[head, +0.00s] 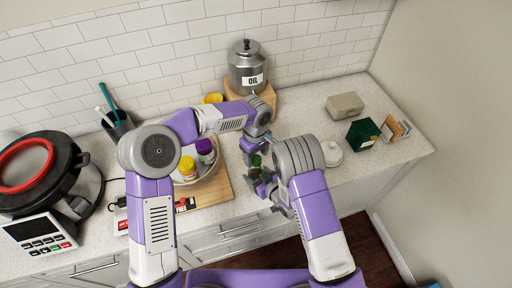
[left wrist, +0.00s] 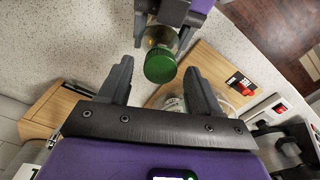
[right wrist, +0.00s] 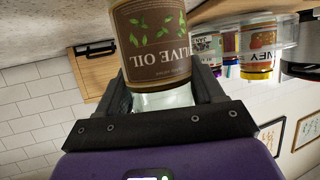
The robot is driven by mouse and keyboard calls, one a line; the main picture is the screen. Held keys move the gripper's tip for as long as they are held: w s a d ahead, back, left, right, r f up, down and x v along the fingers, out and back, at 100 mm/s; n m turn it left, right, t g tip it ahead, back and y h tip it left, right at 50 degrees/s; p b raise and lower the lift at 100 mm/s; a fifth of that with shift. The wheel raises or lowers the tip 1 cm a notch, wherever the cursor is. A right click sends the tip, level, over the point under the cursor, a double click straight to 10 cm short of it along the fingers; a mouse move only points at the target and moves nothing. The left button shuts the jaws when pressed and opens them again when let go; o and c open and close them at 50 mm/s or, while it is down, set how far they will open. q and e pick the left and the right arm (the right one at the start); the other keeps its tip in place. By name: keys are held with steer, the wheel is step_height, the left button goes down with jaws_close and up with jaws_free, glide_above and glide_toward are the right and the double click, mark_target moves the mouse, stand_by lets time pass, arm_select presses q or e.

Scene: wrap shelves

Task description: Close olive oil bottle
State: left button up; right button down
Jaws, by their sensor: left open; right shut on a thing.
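The olive oil bottle (right wrist: 152,35) is between the fingers of my right gripper (right wrist: 160,85), which is shut on it. Its brown label reads upside down in the right wrist view. The green cap (left wrist: 160,66) is at the bottle's end facing my left gripper (left wrist: 157,72). Whether it is seated tight cannot be told. My left gripper is open, with one finger on each side of the cap and no clear contact. In the head view the cap (head: 256,160) shows small between the two grippers, and the bottle is mostly hidden.
A wooden board (head: 215,190) with a round tray of jars (head: 188,165) lies left of the grippers. A metal oil canister (head: 248,68) stands behind on a wooden stand. A white lidded dish (head: 331,153) and a green box (head: 363,134) are to the right. Counter between them is clear.

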arm_select(q)
steer(key=shift+f, duration=0.5)
